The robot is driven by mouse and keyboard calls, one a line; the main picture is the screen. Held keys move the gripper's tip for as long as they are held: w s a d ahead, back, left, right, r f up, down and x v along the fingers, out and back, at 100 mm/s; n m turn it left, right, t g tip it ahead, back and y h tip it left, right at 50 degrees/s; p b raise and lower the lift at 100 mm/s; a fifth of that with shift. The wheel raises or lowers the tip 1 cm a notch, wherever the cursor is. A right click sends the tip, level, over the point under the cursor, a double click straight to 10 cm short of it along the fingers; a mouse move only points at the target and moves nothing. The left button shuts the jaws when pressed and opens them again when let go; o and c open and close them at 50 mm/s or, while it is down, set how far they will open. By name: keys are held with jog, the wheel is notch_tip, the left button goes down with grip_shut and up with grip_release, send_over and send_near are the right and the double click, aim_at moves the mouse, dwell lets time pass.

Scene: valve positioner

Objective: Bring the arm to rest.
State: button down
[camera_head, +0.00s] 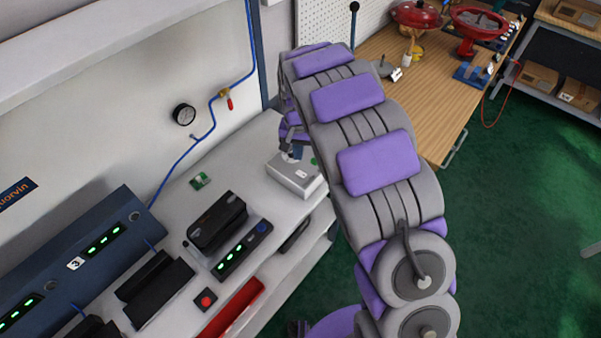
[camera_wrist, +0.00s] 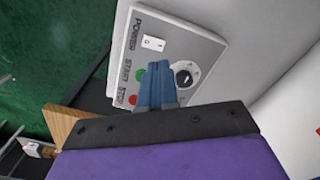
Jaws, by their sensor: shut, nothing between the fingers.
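My arm, grey with purple pads, arches across the middle of the head view and bends down over the white bench. My gripper (camera_wrist: 157,85) shows in the wrist view as blue fingers held together, shut and empty. It is in front of a grey control box (camera_wrist: 172,60) with a power switch (camera_wrist: 153,43), a green start button, a red stop button and a black knob (camera_wrist: 186,76). I cannot tell whether the fingertips touch the panel. In the head view the control box (camera_head: 296,175) sits on the bench, partly hidden by my arm.
The white bench (camera_head: 255,160) holds a black device (camera_head: 216,221), a red button box (camera_head: 205,300) and a small green board (camera_head: 200,181). A wooden table (camera_head: 435,100) with red valve parts stands behind my arm. Green floor (camera_head: 520,220) at the right is clear.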

jog(key=shift+d+r, duration=0.1)
jog(key=s+d+r, duration=0.6)
jog(key=s, duration=0.3)
jog(key=s+d+r, duration=0.6)
jog(key=s+r, duration=0.1)
jog(key=s, duration=0.1)
jog(key=s+d+g, duration=0.1)
jog(key=s+d, duration=0.1)
jog(key=s, duration=0.9)
jog(key=s+d+r+n, duration=0.1)
jog(key=s+d, duration=0.1)
jog(key=s, duration=1)
jog(key=shift+r+n+g, duration=0.15)
jog(key=shift+n+g, duration=0.15)
jog(key=shift+g, duration=0.1)
